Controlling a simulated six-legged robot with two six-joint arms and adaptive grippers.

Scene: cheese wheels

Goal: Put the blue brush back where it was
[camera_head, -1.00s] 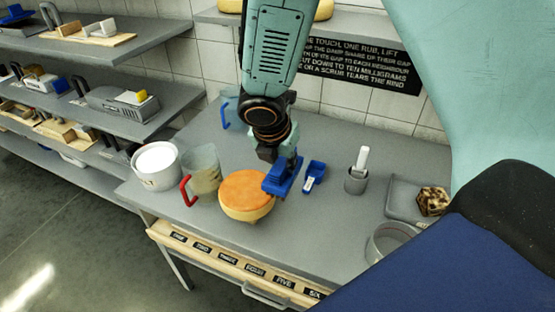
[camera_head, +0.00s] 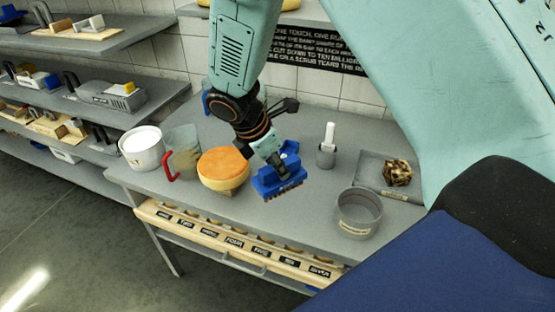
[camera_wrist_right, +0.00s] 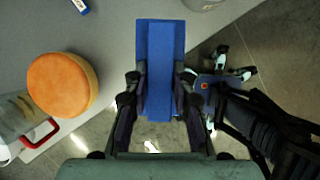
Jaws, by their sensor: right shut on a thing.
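My right gripper (camera_head: 281,169) is shut on the blue brush (camera_head: 266,186), whose brown bristles face down. It holds the brush to the right of the orange cheese wheel (camera_head: 223,166), apart from it, near the table's front part. In the right wrist view the brush (camera_wrist_right: 158,65) lies lengthwise between the fingers (camera_wrist_right: 158,103), and the cheese wheel (camera_wrist_right: 62,84) is to the left. A small blue item with a white label (camera_wrist_right: 81,6) lies at that view's top edge; the gripper partly hides it in the head view. My left gripper is not in view.
The grey table (camera_head: 300,215) also bears a white pot (camera_head: 141,150), a clear jug with a red handle (camera_head: 183,152), a grey cup with a white-handled tool (camera_head: 326,156), a round grey container (camera_head: 359,212) and a tray (camera_head: 370,172) with a dark mottled block (camera_head: 397,173). Shelves stand at left.

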